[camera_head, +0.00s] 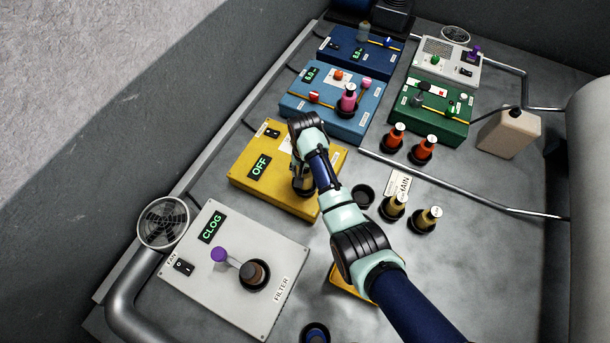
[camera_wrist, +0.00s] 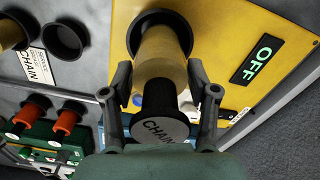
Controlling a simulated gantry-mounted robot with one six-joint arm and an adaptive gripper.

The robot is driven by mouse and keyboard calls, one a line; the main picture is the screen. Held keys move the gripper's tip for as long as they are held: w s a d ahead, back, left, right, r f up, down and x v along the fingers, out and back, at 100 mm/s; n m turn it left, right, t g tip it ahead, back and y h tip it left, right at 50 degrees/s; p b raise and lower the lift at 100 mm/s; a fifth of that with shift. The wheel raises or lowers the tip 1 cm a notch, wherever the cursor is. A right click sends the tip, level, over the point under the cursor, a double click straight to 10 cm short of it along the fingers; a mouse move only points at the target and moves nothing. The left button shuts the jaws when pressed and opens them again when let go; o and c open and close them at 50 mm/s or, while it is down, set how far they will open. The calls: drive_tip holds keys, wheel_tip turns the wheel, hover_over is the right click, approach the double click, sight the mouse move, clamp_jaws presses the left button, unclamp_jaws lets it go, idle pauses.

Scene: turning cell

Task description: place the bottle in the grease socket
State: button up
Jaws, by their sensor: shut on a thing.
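My gripper (camera_head: 303,184) is over the right part of the yellow box (camera_head: 250,183), whose display reads OFF. In the wrist view its fingers (camera_wrist: 163,88) are shut on a bottle (camera_wrist: 160,55) with an amber body, a dark neck and a cap marked CHAIN. The bottle's far end meets a black round socket (camera_wrist: 182,22) on the yellow face. I cannot tell whether it is fully seated or just above. In the head view the gripper largely hides the bottle.
An empty black holder (camera_head: 362,196) stands right of the yellow box, beside two amber bottles (camera_head: 427,219) and a CHAIN card (camera_head: 398,184). Two orange bottles (camera_head: 422,149) stand behind them. A blue box (camera_head: 330,102) is behind; a grey filter box (camera_head: 232,270) reads CLOG in front.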

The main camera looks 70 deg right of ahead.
drive_tip(key=shift+f, duration=1.25)
drive_tip(key=shift+f, duration=0.2)
drive_tip(key=o, duration=1.4)
drive_tip(key=shift+r, duration=0.1)
wheel_tip(320, 180, up, 12)
drive_tip(key=shift+r+p, duration=0.1)
drive_tip(key=shift+p, duration=1.1)
